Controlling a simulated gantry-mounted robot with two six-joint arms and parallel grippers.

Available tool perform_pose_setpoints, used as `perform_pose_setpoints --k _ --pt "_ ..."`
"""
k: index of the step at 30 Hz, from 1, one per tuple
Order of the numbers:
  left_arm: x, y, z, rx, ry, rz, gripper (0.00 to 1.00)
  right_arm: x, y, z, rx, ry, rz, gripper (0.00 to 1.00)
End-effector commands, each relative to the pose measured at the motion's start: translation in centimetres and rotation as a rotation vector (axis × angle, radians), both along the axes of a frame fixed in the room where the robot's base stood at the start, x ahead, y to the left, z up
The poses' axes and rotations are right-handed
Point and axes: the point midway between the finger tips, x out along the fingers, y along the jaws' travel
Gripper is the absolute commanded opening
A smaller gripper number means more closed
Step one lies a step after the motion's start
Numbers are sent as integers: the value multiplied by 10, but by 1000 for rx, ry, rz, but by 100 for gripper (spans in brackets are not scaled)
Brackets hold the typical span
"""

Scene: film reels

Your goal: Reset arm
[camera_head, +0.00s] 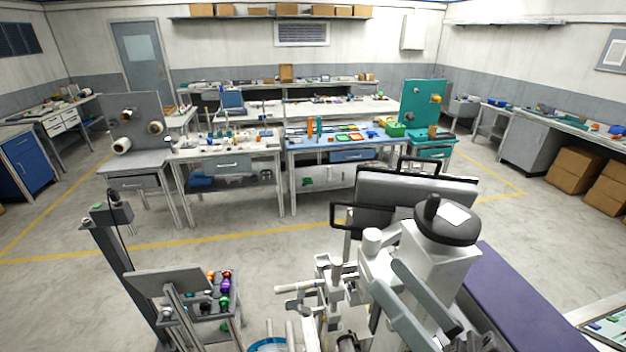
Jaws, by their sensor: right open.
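My right gripper (348,342) appears low in the middle foreground, dark and small, among white equipment parts. It is open, with nothing seen between its fingers, and its tips are hard to make out. It is far from the benches. My left gripper does not show. Reel-like parts (155,127) are mounted on a grey upright panel (128,108) at the left. A teal upright panel (422,98) with small fittings stands to the right of the middle benches.
A white device with a black cap (445,225) and a purple padded surface (530,300) fill the right foreground. A tray of colored knobs (212,290) stands at lower left. Cardboard boxes (575,168) lie at right. Open floor (230,220) lies before the benches.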

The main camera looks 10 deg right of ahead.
Motion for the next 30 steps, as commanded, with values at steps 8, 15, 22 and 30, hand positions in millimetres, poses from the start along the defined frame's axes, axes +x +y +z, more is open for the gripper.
perform_pose_setpoints --k 8,15,22,30 --pt "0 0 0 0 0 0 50 -28 19 169 -190 -460 -342 100" --pt "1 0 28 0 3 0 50 -35 -44 231 -342 -533 -817 100" --pt "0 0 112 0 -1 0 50 -35 -43 313 -339 -531 -809 100" --pt "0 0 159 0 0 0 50 -34 -43 360 -339 -529 -807 100"
